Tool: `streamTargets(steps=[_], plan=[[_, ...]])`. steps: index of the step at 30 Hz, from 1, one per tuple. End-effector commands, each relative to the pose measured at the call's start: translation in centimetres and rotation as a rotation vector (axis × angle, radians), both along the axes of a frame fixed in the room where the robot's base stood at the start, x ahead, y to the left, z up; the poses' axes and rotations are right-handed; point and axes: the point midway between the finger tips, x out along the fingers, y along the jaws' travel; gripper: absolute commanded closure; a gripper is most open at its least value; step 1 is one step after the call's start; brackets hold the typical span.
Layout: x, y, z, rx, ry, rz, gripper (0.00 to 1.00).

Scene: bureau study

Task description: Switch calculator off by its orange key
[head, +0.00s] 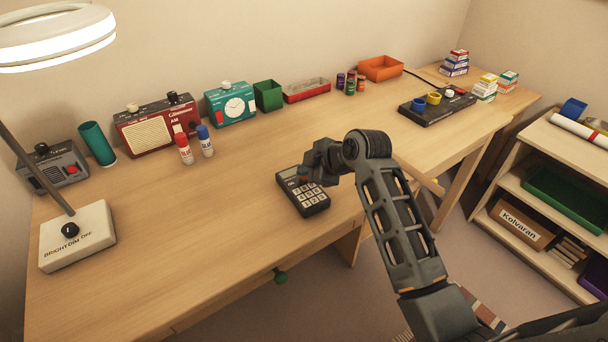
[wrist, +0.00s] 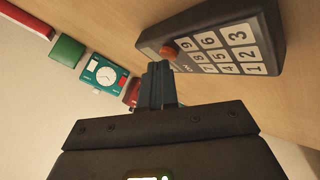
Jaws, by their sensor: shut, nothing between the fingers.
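The dark calculator (head: 307,197) with pale number keys lies on the desk near its front edge; it also shows in the wrist view (wrist: 255,14). Its orange key (wrist: 168,51) shows in the wrist view, right by my gripper's fingertips. My gripper (head: 303,176) is over the calculator's far end in the head view. In the wrist view the fingers of my gripper (wrist: 158,68) are shut together with nothing between them. I cannot tell whether the tips touch the orange key.
Two glue sticks (head: 184,149), a red radio (head: 150,127) and a teal clock (head: 231,104) stand behind to the left. A lamp base (head: 90,240) is at the far left. A black panel (head: 436,107) lies to the right. The desk left of the calculator is clear.

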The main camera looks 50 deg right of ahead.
Motion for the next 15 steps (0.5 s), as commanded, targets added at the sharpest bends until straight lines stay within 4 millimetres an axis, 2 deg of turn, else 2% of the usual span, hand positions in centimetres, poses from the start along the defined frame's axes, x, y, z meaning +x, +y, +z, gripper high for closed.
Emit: streamTargets(steps=[4,15], plan=[[-0.03,0.0,0.83,0.0,0.0,0.0,1.0],[-0.01,0.01,0.97,0.0,0.0,0.0,1.0]])
